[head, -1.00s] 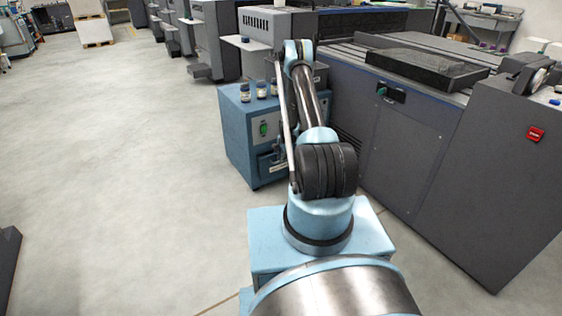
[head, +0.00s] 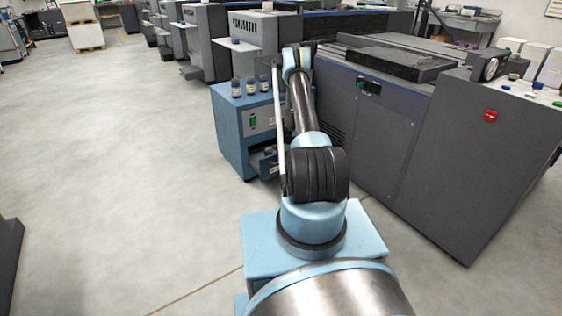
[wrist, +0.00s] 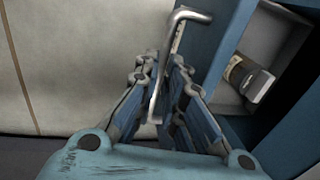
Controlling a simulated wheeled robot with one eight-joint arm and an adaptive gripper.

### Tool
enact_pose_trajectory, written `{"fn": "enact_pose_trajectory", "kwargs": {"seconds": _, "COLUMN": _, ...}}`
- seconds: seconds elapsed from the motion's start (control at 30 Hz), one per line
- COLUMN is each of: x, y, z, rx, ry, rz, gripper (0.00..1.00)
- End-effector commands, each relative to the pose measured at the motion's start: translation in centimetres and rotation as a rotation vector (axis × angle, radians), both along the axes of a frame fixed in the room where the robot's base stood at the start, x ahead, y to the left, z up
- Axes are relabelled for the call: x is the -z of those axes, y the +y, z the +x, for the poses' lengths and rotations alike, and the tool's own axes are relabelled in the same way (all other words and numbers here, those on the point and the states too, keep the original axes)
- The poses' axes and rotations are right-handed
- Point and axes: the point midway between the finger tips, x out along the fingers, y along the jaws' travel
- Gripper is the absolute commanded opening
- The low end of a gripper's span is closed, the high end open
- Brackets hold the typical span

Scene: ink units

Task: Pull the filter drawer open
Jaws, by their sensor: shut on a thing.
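The blue cabinet (head: 231,135) stands left of my arm in the head view. Its filter drawer (head: 262,163) sticks out at the low front, partly hidden by my arm. In the wrist view my gripper (wrist: 166,70) is shut on the drawer's bent metal handle (wrist: 180,22). The blue drawer front (wrist: 213,45) is beside the handle, with the open drawer space behind it. A small cylindrical item with a pale label (wrist: 250,80) lies inside the drawer. The gripper is hidden behind my arm in the head view.
Several small dark-capped bottles (head: 250,85) stand on the cabinet top. A large grey machine (head: 375,140) stands close on the right. Open concrete floor (head: 110,150) lies to the left.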

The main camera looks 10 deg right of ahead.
Motion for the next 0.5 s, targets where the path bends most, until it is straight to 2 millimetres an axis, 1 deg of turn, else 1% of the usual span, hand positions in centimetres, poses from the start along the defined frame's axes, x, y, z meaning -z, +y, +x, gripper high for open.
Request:
{"fn": "enact_pose_trajectory", "kwargs": {"seconds": 0.37, "x": 0.02, "y": -0.04, "z": -0.01, "rx": 0.000, "ry": 0.000, "rz": 0.000, "gripper": 0.00}}
{"fn": "enact_pose_trajectory", "kwargs": {"seconds": 0.4, "x": 0.02, "y": -0.04, "z": -0.01, "rx": 0.000, "ry": 0.000, "rz": 0.000, "gripper": 0.16}}
{"fn": "enact_pose_trajectory", "kwargs": {"seconds": 0.47, "x": 0.02, "y": -0.03, "z": -0.02, "rx": 0.000, "ry": 0.000, "rz": 0.000, "gripper": 0.30}}
{"fn": "enact_pose_trajectory", "kwargs": {"seconds": 0.5, "x": 0.02, "y": -0.03, "z": -0.02, "rx": 0.000, "ry": 0.000, "rz": 0.000, "gripper": 0.30}}
